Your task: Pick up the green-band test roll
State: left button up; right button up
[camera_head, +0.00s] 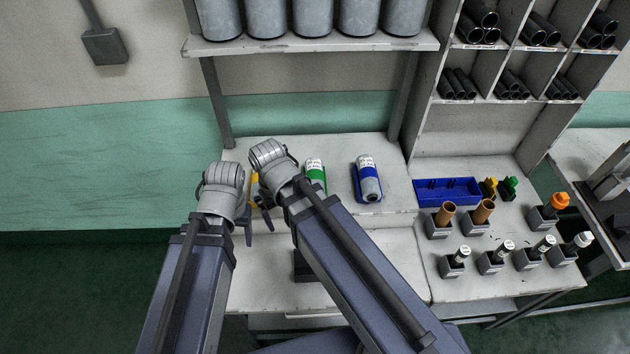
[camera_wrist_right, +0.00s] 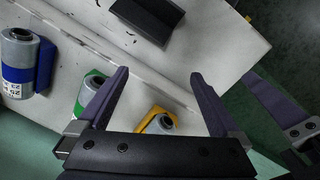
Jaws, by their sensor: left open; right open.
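The green-band test roll (camera_head: 315,173) lies on the work shelf between the yellow and blue rolls. In the right wrist view the green-band roll (camera_wrist_right: 88,90) is partly hidden behind one finger of my right gripper (camera_wrist_right: 158,82). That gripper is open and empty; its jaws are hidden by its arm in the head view. My left gripper (camera_head: 257,222) is open, low and left of the rolls. One of its fingers shows at the right of the wrist view. The yellow-band roll (camera_wrist_right: 158,122) shows between the right fingers, and is mostly hidden in the head view.
The blue-band roll (camera_head: 367,178) lies right of the green one. A blue tray (camera_head: 447,191) and several holders with parts stand further right. A dark block (camera_wrist_right: 145,18) sits on the lower surface. A shelf of grey canisters (camera_head: 313,45) hangs above.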

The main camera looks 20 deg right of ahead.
jog(key=w+d+m, duration=0.3)
jog(key=w+d, duration=0.2)
jog(key=w, duration=0.5)
jog(key=m+y, duration=0.1)
jog(key=m, duration=0.2)
send_over(315, 174)
jog(key=shift+w+r+p, duration=0.15)
jog(key=shift+r+p, duration=0.15)
jog(key=shift+n, duration=0.3)
notch_tip(315, 174, down, 8)
jog(key=b, duration=0.8)
jog(key=shift+r, duration=0.1)
jog(key=shift+c, duration=0.2)
grip_shut()
